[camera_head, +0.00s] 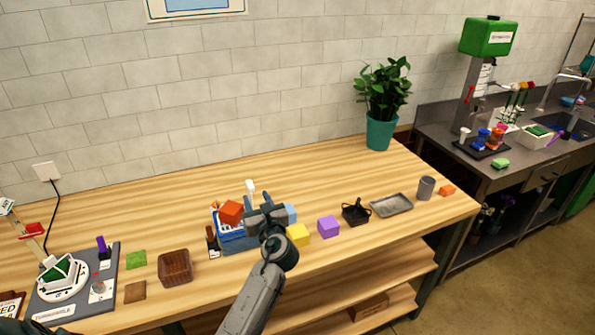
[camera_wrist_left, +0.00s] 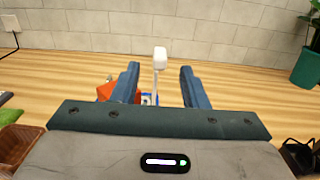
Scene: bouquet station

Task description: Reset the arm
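My left gripper (camera_head: 266,208) is over the front-middle of the wooden table, above a blue basket (camera_head: 236,243). In the left wrist view its two fingers (camera_wrist_left: 160,84) stand wide apart. A white-headed upright thing (camera_wrist_left: 160,58) shows between and beyond them, with no contact that I can make out. It also shows behind the gripper in the head view (camera_head: 250,186). A red block (camera_head: 231,212) sits at the basket, left of the gripper. The gripper and arm hide part of the basket. My right gripper is not in view.
A yellow block (camera_head: 298,235) and a purple block (camera_head: 328,227) stand right of the gripper. A brown basket (camera_head: 175,268) is to the left. A grey tray (camera_head: 391,205) and potted plant (camera_head: 380,130) are farther right. The table's back strip is mostly clear.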

